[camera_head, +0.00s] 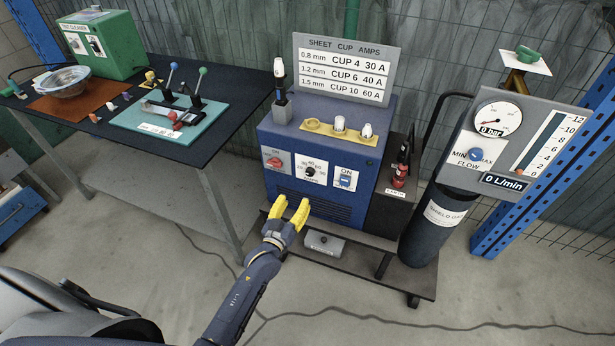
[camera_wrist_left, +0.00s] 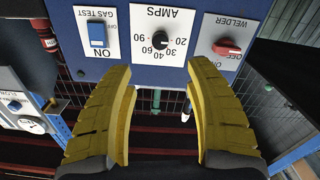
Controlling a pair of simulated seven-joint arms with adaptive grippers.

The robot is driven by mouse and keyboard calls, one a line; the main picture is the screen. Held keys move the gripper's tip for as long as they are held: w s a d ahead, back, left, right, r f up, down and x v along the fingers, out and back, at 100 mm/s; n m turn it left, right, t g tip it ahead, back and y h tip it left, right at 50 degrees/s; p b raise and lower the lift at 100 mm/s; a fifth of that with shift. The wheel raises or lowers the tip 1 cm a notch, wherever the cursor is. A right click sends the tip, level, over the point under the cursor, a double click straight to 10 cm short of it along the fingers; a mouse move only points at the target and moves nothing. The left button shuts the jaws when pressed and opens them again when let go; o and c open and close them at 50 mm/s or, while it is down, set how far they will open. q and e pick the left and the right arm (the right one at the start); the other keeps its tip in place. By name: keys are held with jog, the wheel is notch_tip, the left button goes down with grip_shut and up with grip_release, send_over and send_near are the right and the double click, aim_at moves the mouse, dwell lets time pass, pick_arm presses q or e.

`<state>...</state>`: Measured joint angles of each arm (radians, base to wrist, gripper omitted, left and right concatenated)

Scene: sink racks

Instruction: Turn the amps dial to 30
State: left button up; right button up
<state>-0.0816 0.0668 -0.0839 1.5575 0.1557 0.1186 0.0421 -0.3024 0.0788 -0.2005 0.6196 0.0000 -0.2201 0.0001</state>
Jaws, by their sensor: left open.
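The amps dial (camera_head: 310,172) is a small black knob on a white plate on the front of the blue welder (camera_head: 281,152). The wrist view shows the dial (camera_wrist_left: 160,40) upside down, with numbers such as 20, 30, 40, 60 and 90 around it. I cannot tell clearly where its pointer stands. My left gripper (camera_head: 291,206) has yellow fingers and is below the dial in the head view, apart from it. The wrist view shows its fingers (camera_wrist_left: 161,68) spread with nothing between them, the dial beyond the gap. My right gripper is not in view.
A red welder switch (camera_head: 273,162) and a blue gas test switch (camera_head: 344,180) flank the dial closely. The sign (camera_head: 345,70) above lists 0.8 mm with 30 A. A gas cylinder (camera_head: 433,225) stands right of the welder; a dark table (camera_head: 90,110) is at left.

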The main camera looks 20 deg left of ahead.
aim_at(309, 174)
pick_arm(q)
jog(key=w, duration=0.8)
jog(key=w+d, duration=0.1)
jog(key=w, duration=0.4)
jog(key=shift+w, duration=0.1)
jog(key=shift+c, duration=0.3)
grip_shut()
